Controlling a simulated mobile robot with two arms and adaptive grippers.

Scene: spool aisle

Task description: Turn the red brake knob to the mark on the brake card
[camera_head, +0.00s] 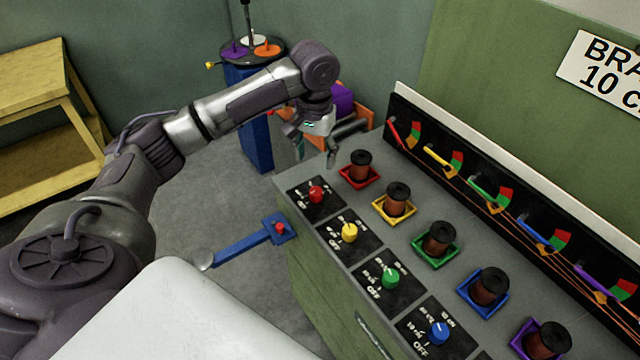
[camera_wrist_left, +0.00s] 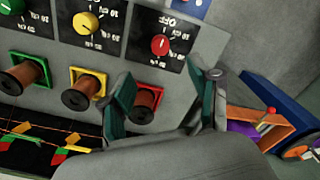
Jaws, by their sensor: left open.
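The red brake knob (camera_head: 316,194) sits on a black dial plate (camera_head: 327,207) at the near-left end of the grey bench. It also shows in the left wrist view (camera_wrist_left: 160,44), beyond my fingertips. Its exact pointer setting is too small to read. My left gripper (camera_head: 312,147) hangs open and empty above the bench's far-left end, apart from the knob. In the left wrist view its two fingers (camera_wrist_left: 166,78) are spread. The brake card (camera_head: 608,72) is on the green wall at right, cut off by the picture edge; "BRA" and "10 C" show. My right gripper is not in view.
Yellow (camera_head: 349,232), green (camera_head: 390,278) and blue (camera_head: 439,332) knobs follow along the bench. Spools stand in coloured trays behind; the red-tray spool (camera_head: 361,166) is close to my left gripper. A yellow shelf (camera_head: 35,80) stands left.

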